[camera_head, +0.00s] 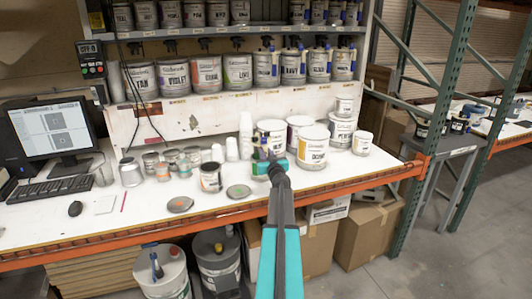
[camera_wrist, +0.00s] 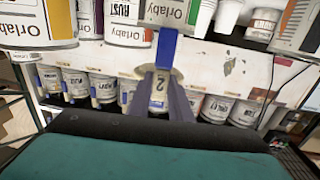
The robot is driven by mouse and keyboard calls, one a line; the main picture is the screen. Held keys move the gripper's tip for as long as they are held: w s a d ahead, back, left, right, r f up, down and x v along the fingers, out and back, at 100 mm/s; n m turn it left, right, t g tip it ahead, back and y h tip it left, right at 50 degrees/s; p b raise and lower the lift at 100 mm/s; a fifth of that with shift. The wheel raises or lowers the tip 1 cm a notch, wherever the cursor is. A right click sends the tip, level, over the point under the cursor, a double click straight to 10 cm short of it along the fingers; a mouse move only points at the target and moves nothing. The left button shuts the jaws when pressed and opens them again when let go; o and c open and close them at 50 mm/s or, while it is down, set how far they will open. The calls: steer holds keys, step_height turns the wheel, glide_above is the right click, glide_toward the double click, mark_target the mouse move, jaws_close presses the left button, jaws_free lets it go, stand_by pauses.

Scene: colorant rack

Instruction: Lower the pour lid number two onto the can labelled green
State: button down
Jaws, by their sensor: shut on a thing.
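My gripper (camera_head: 268,156) reaches over the white bench, among the cans; in the wrist view its two dark fingers (camera_wrist: 166,100) are shut on a pale piece marked "2", the pour lid number two (camera_wrist: 158,92). A blue part of the lid (camera_wrist: 167,48) sticks out beyond the fingers. The wrist view is upside down. In the head view my arm hides most of the lid. I cannot read "green" on any can. A small open can (camera_head: 210,178) stands left of the gripper, and a larger can (camera_head: 270,128) stands just behind it.
Big cans (camera_head: 312,150) crowd the bench to the right. White cups (camera_head: 231,149) stand behind. Two flat round lids (camera_head: 180,205) (camera_head: 238,191) lie at the front. A monitor (camera_head: 45,130) stands left. A shelf (camera_head: 200,93) of cans overhangs the bench's back.

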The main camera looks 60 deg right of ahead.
steer(key=shift+f+b, duration=1.75)
steer(key=shift+f, duration=1.7)
steer(key=shift+f, duration=0.6)
steer(key=c, duration=1.5)
jaws_free()
steer(key=shift+c, duration=0.2)
steer(key=shift+s+a, duration=0.15)
steer(key=b+v, duration=0.2)
steer(key=v, duration=1.1)
steer(key=shift+s, duration=0.2)
steer(key=shift+w+a+f, duration=0.1)
steer(key=shift+a+f, duration=0.05)
steer(key=shift+a, duration=0.05)
